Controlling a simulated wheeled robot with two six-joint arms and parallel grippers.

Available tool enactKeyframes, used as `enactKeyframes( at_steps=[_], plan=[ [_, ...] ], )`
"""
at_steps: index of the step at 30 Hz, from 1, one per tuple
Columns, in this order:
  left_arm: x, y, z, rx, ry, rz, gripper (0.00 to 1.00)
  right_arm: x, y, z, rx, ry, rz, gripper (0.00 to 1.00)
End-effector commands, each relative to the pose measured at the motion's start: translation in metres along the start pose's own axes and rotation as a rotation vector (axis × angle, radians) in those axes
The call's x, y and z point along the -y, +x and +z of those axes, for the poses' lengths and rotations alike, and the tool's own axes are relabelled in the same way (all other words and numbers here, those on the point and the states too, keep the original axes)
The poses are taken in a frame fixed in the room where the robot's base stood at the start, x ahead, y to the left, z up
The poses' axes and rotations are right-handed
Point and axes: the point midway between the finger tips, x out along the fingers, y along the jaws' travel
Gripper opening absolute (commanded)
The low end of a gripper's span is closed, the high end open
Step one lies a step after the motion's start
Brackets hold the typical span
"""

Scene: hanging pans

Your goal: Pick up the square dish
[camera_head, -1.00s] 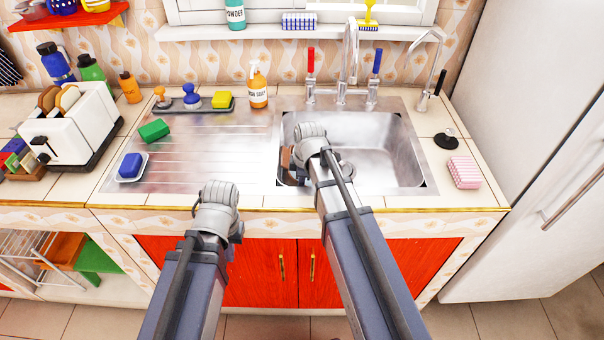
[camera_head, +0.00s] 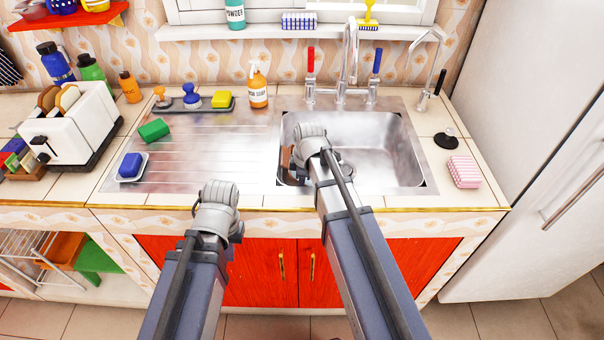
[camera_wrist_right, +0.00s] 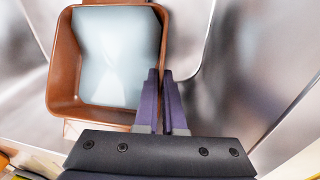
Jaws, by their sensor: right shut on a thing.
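The square dish (camera_wrist_right: 112,55) is brown with a pale inside. In the right wrist view it is at the upper left, with metal sink walls around it. My right gripper (camera_wrist_right: 160,74) is shut on the dish's right-hand wall. In the head view only a brown part of the dish (camera_head: 287,160) shows at the sink's left side; my right arm hides the rest. I cannot tell whether the dish touches the sink floor. My left gripper (camera_head: 236,231) is over the counter's front edge, away from the dish. Its fingers are mostly hidden by my arm.
The metal sink (camera_head: 385,150) is clear on its right side. A tap (camera_head: 349,65) stands behind it. A blue sponge on a small dish (camera_head: 131,166) and a green sponge (camera_head: 154,130) lie on the left drainboard. A pink sponge (camera_head: 464,172) lies right of the sink.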

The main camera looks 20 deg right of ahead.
Motion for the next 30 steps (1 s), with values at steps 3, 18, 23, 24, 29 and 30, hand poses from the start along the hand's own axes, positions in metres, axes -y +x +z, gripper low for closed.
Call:
enactKeyframes(
  at_steps=[3,18,23,24,29,30],
  plan=[
    [0.000,0.000,0.000,0.000,0.000,0.000,0.00,-0.001,0.000,-0.001,-0.002,-0.002,0.001,0.00],
    [0.001,-0.010,0.001,0.000,0.000,0.000,0.00,-0.001,-0.010,-0.002,-0.002,-0.002,0.000,0.00],
    [0.002,-0.019,0.001,0.000,0.000,0.000,0.00,-0.003,-0.019,-0.003,-0.002,-0.002,0.000,0.00],
    [0.002,-0.022,0.001,0.000,0.000,0.000,0.00,-0.003,-0.021,-0.003,-0.002,-0.002,0.000,0.00],
    [0.003,-0.034,0.002,0.000,0.000,0.000,0.00,-0.005,-0.034,-0.004,-0.002,-0.002,0.000,0.00],
    [0.004,-0.038,0.002,0.000,0.000,0.000,0.00,-0.005,-0.037,-0.005,-0.002,-0.002,0.000,0.00]
  ],
)
